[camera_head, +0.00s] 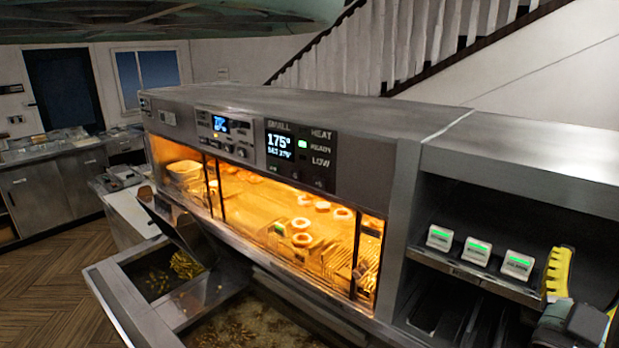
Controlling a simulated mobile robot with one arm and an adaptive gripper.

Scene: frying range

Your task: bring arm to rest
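My gripper (583,285) appears to be at the lower right edge of the head view, with yellow ribbed parts and a grey and black body. One yellow part stands up in front of the shelf bay, at the right end of the range. Another shows only as a sliver at the picture edge. The picture edge cuts off much of the gripper, and I cannot tell how far apart its fingers are. I see nothing held in the visible part. Most of the arm is out of view.
A lit holding cabinet (290,105) with ring-shaped food fills the middle. Fryer vats (125,310) with fried pieces lie below it. Three small white boxes with green displays stand on a shelf (480,279) left of my gripper. A counter (50,160) is at far left, with open floor (50,265) before it.

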